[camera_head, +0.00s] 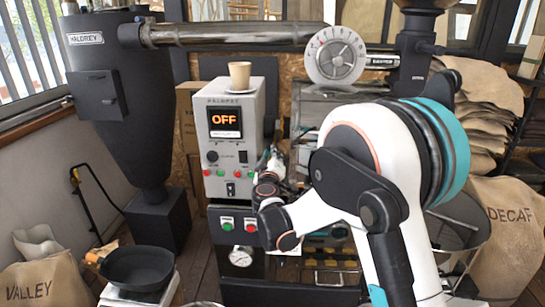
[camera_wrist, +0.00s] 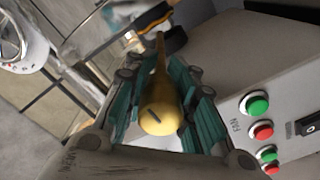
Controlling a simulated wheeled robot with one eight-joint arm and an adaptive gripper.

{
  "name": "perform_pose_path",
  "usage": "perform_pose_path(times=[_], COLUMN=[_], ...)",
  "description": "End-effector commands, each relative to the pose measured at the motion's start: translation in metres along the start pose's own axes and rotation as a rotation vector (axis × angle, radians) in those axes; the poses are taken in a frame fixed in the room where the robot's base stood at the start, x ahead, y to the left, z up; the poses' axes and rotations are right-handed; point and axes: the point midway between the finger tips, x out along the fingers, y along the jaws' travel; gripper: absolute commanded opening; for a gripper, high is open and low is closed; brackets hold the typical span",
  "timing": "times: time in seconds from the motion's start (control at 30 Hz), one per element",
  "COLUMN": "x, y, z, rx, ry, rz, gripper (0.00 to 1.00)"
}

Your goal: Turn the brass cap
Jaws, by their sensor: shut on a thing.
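The brass cap (camera_wrist: 160,112) is a rounded, gold-coloured piece with a dark line on its face and a narrow stem running away behind it. It lies between the teal-padded fingers of my gripper (camera_wrist: 163,90), which is shut on it. In the head view my gripper (camera_head: 270,170) is at the right side of the grey control box (camera_head: 230,128). The cap cannot be made out there, hidden by my gripper and arm.
The control box shows OFF on its screen (camera_head: 225,121), and a paper cup (camera_head: 239,75) stands on top. Green and red buttons (camera_wrist: 257,104) sit close to the right of my gripper in the wrist view. A black pan (camera_head: 138,268) stands at lower left.

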Motion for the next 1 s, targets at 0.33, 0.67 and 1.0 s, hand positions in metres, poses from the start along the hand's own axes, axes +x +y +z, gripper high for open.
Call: perform_pose_path(times=[0.33, 0.67, 1.0], x=[-0.001, -0.008, -0.072], y=[-0.001, -0.001, -0.001], z=[0.001, 0.000, 0.000], rx=[0.000, -0.001, -0.001], ry=[-0.001, 0.000, 0.001], rz=[0.000, 0.000, -0.001], gripper=[0.47, 0.47, 0.47])
